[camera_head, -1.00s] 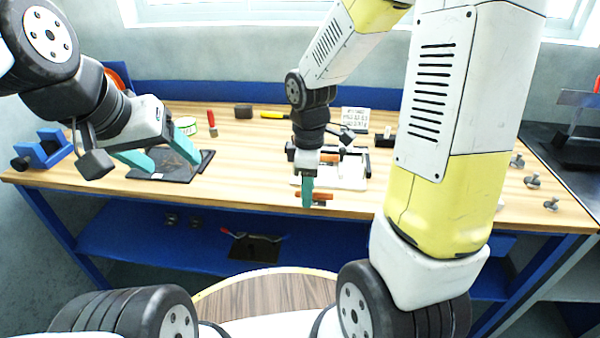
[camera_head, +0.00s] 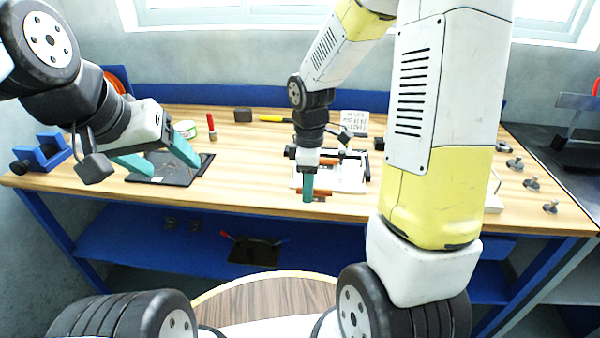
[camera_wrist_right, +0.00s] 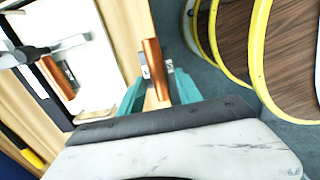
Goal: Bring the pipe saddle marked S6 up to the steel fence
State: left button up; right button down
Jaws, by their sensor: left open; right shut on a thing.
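My right gripper (camera_head: 308,196) is over the front edge of the bench, pointing down. In the right wrist view its teal fingers (camera_wrist_right: 160,88) are shut on a copper-coloured piece with grey metal at its sides (camera_wrist_right: 154,68), apparently the pipe saddle; I cannot read an S6 mark. The same piece shows beside the fingertips in the head view (camera_head: 322,193). The white fixture board (camera_head: 347,183) lies just behind it. A dark bar (camera_wrist_right: 52,82) along the board may be the steel fence; I cannot tell for sure. My left gripper (camera_head: 166,160) is open and empty above a dark mat.
The dark mat (camera_head: 196,173) lies at left, with a blue vise-like block (camera_head: 42,152) beyond it. Another copper-coloured piece (camera_wrist_right: 68,74) is near the dark bar. Several small grey parts (camera_head: 532,184) stand at right. A printed card (camera_head: 354,121) stands behind the fixture.

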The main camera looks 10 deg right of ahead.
aim_at(317, 179)
jog(key=shift+w+d+f, duration=0.5)
jog(key=shift+w+f, duration=0.1)
jog(key=shift+w, duration=1.35)
jog(key=shift+w+d+f, duration=0.55)
jog(key=shift+w+f, duration=0.05)
jog(key=shift+w, duration=1.3)
jog(key=shift+w+d+f, duration=0.5)
jog(key=shift+w+f, duration=0.1)
jog(key=shift+w, duration=1.35)
jog(key=shift+s+d, duration=0.3)
jog(key=shift+d, duration=0.55)
jog(key=c, duration=0.7)
grip_release()
jog(key=s+a+r+m+t, duration=0.15)
jog(key=s+r+m, duration=0.35)
jog(key=r, duration=0.5)
jog(key=s+d+r+m+t, duration=0.1)
jog(key=s+r+m+t, duration=0.1)
jog(key=s+r, duration=0.65)
jog(key=s+r+m+t, duration=0.1)
jog(key=s+m, duration=0.1)
jog(key=s, duration=0.1)
jog(key=s+a+r+m+y, duration=0.1)
jog(key=s+r+m, duration=0.1)
jog(key=s, duration=0.2)
jog(key=s+a+r+m+t+y, duration=0.1)
jog(key=s+m, duration=0.2)
jog(key=shift+s+r+t, duration=0.2)
jog(key=shift+s+t, duration=0.1)
jog(key=shift+t, duration=0.05)
